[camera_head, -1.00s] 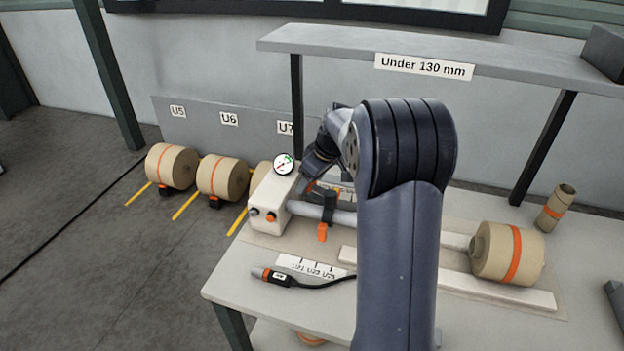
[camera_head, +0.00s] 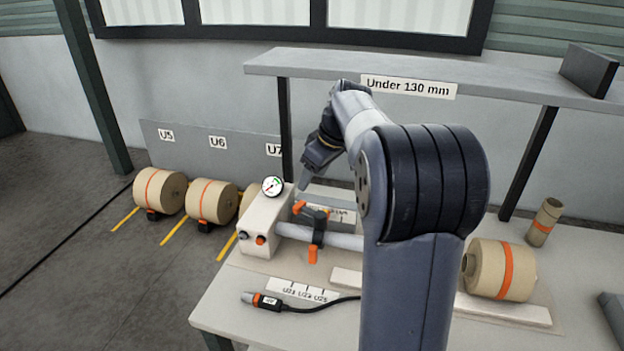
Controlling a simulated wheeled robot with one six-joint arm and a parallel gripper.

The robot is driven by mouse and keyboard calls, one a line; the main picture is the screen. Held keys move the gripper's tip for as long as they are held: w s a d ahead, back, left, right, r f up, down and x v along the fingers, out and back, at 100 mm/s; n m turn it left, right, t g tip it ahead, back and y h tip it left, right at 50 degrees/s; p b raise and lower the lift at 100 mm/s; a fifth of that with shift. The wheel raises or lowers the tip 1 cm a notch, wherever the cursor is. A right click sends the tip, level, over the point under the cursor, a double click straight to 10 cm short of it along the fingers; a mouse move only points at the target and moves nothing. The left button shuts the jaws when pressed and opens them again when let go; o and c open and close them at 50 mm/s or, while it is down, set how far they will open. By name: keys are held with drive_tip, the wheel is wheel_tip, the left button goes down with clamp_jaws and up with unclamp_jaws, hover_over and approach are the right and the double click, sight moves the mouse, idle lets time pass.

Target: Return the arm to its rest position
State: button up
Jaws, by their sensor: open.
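My arm rises in front of the bench and bends over toward the back left. My gripper (camera_head: 304,184) points down above the bench, just right of the white box with the dial gauge (camera_head: 273,187). It is open, and I see nothing held in it. Its tips are small here and lie close to an orange-handled part (camera_head: 313,211) on the grey shaft (camera_head: 290,231); I cannot tell whether they touch it. My arm hides part of the bench and the shaft.
A shelf labelled "Under 130 mm" (camera_head: 330,68) spans above the bench, close behind my arm. A kraft roll (camera_head: 488,270) lies on the bench at right, with a small tube (camera_head: 543,222) behind it. A corded plug (camera_head: 262,300) lies front left. Rolls (camera_head: 212,200) stand on the floor at left.

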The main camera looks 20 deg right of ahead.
sight(302, 202)
drive_tip(key=shift+f, duration=0.1)
drive_tip(key=p+x, duration=0.1)
drive_tip(key=x, duration=1)
drive_tip(key=shift+d, duration=0.1)
idle(0.4)
drive_tip(key=b+v, duration=0.1)
drive_tip(key=v, duration=1)
drive_tip(key=p+x, duration=0.1)
drive_tip(key=x, duration=0.9)
drive_tip(key=shift+w+a+f, duration=0.15)
drive_tip(key=shift+a+f, duration=0.1)
drive_tip(key=shift+f, duration=0.05)
drive_tip(key=shift+w+d, duration=0.15)
drive_tip(key=shift+w+d+m+h+p, duration=0.1)
drive_tip(key=shift+d+m+h+p, duration=0.15)
drive_tip(key=shift+m, duration=0.25)
drive_tip(key=shift+d+m+h+p, duration=0.1)
drive_tip(key=shift+m+p, duration=0.2)
drive_tip(key=shift+m, duration=0.2)
